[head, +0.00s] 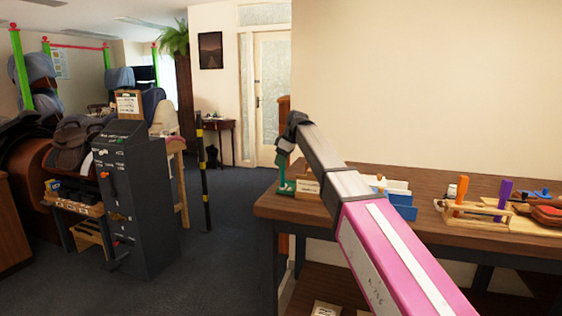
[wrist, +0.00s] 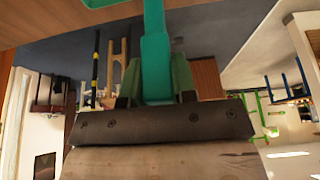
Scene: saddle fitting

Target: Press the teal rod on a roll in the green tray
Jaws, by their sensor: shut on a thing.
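My gripper (head: 287,140) is at the far left end of the wooden table, above its top. It is shut on the teal rod, which hangs down from the jaws (head: 282,172). In the wrist view the teal rod (wrist: 155,45) runs up the picture from between the two fingers (wrist: 155,88). A flat green-teal piece, probably the green tray (head: 285,190), lies below the rod's lower end; a teal edge also shows at the top of the wrist view (wrist: 103,3). I cannot tell whether rod and tray touch. No roll can be made out.
The wooden table (head: 300,207) also bears a small card stand (head: 307,186), a blue holder (head: 403,210) and a wooden rack (head: 470,217) with an orange and a purple rod. A dark lever cabinet (head: 137,200) stands on the left. Carpet lies free between cabinet and table.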

